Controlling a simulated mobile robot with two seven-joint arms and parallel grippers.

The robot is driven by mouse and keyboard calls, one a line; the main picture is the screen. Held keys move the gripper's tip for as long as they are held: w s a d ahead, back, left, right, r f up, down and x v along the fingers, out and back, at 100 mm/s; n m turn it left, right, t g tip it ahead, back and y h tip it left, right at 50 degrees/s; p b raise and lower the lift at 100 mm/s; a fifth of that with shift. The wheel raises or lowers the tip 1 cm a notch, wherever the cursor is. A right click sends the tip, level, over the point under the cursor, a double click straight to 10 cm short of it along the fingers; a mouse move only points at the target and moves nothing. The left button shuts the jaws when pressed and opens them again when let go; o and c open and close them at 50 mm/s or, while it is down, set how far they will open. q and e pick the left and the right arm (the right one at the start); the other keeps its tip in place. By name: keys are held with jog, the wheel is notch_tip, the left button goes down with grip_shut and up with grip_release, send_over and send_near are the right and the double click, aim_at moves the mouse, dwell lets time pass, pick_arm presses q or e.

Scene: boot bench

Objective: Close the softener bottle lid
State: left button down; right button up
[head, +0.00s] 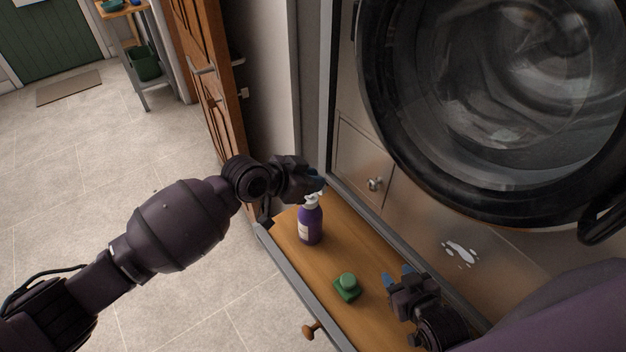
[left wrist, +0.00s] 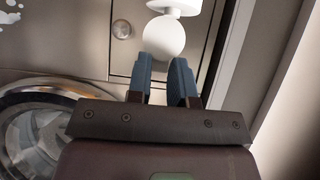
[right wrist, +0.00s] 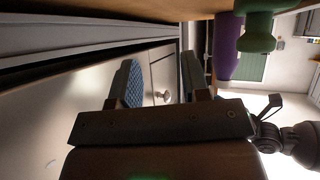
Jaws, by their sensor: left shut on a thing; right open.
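The softener bottle (head: 309,226) is purple with a pale label and a white top, and stands upright on the wooden board. My left gripper (head: 318,184) is at its top, shut on the white lid (left wrist: 165,37). In the left wrist view the lid is a round white disc at the fingertips, with another white part beyond it. The fingers partly hide the bottle's top in the head view, and I cannot tell how far the lid is open. My right gripper (head: 402,277) is open and empty, low over the board, apart from the bottle. The bottle also shows in the right wrist view (right wrist: 227,50).
A green object (head: 347,287) with a round top stands on the wooden board (head: 375,240) between the bottle and my right gripper. A white splash (head: 459,252) marks the metal front. A wooden door (head: 205,80) stands behind.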

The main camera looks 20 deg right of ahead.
pick_arm(q)
jog(key=shift+f, duration=0.15)
jog(key=c, duration=1)
grip_release()
jog(key=v, duration=1.1)
